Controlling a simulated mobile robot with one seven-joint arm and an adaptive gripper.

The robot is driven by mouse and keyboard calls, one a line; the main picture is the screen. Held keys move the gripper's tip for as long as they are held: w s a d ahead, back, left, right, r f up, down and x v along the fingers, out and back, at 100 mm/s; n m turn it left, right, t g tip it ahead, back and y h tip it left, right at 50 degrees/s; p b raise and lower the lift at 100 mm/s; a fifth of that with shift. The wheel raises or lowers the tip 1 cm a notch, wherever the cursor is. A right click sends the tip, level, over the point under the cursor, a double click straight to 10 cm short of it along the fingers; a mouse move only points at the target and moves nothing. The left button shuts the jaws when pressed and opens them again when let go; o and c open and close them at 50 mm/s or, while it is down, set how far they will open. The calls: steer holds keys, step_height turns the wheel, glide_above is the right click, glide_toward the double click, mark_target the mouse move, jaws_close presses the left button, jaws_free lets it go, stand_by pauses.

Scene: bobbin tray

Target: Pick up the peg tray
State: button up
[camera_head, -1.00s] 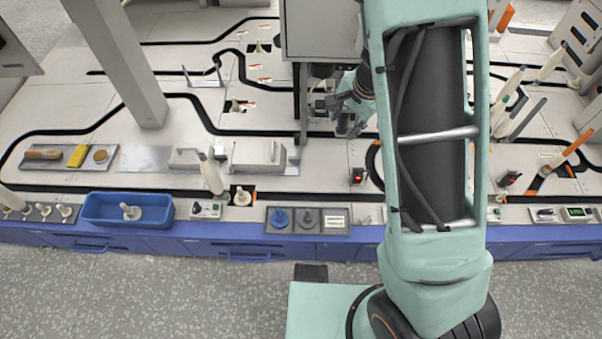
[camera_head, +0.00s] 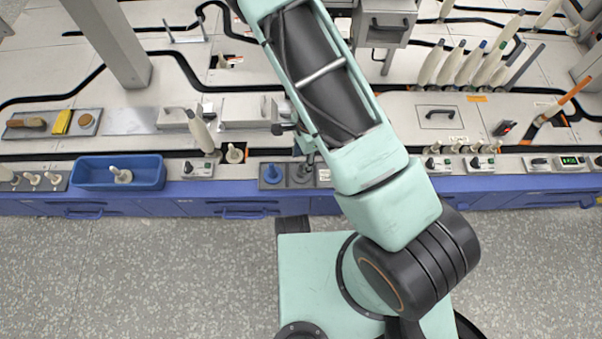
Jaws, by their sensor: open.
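A small dark grey tray (camera_head: 262,184) lies at the front edge of the bench, left of my upper arm link. A blue peg (camera_head: 271,174) and a dark grey peg (camera_head: 302,173) stand on it; I take it as the peg tray. My gripper (camera_head: 295,145) is mostly hidden behind my arm. Only its dark finger parts show at the arm's left edge, just above and behind the tray's right part. It is open, and no object shows in it. Whether it touches the grey peg cannot be told.
A blue bin (camera_head: 158,184) holding a pale bobbin (camera_head: 121,175) stands to the left. A dark rack with several pale pegs (camera_head: 35,179) is at the far left. A small switch box (camera_head: 198,168) is nearby. Tall pale spindles (camera_head: 452,62) stand at the right back.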

mark_target(301, 168)
steer(key=f+b, duration=0.1)
steer(key=f, duration=0.1)
steer(key=f+b, duration=0.1)
steer(key=f, duration=0.2)
steer(key=shift+s+a+f, duration=0.1)
steer(key=shift+s, duration=0.1)
jaws_close()
